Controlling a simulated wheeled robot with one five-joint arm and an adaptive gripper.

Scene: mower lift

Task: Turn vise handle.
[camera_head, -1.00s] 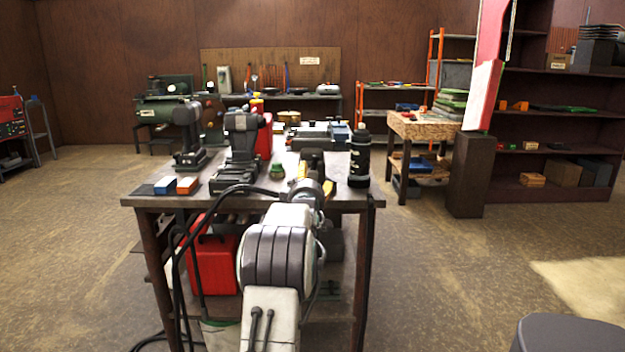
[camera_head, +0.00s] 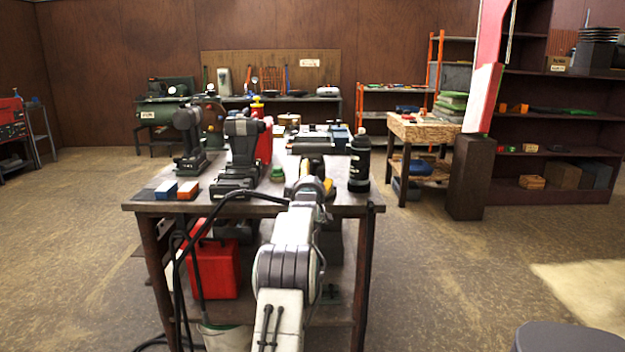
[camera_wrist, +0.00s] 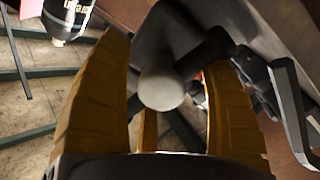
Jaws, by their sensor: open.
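In the wrist view, the pale round end of the vise screw (camera_wrist: 161,91) faces me between my fingers. The dark bar of the vise handle (camera_wrist: 205,52) crosses slantwise behind it. The dark vise body (camera_wrist: 180,22) lies beyond. I cannot tell whether either finger touches the bar. In the head view, a yellow part of my gripper (camera_head: 330,185) shows at the workbench's front edge; my arm hides most of the vise there.
The workbench (camera_head: 225,205) holds a black bottle (camera_head: 359,165) right of my gripper, dark tools (camera_head: 243,150) to the left, and small blue and orange blocks (camera_head: 188,190) at the front left. A red can (camera_head: 212,268) stands on the lower shelf.

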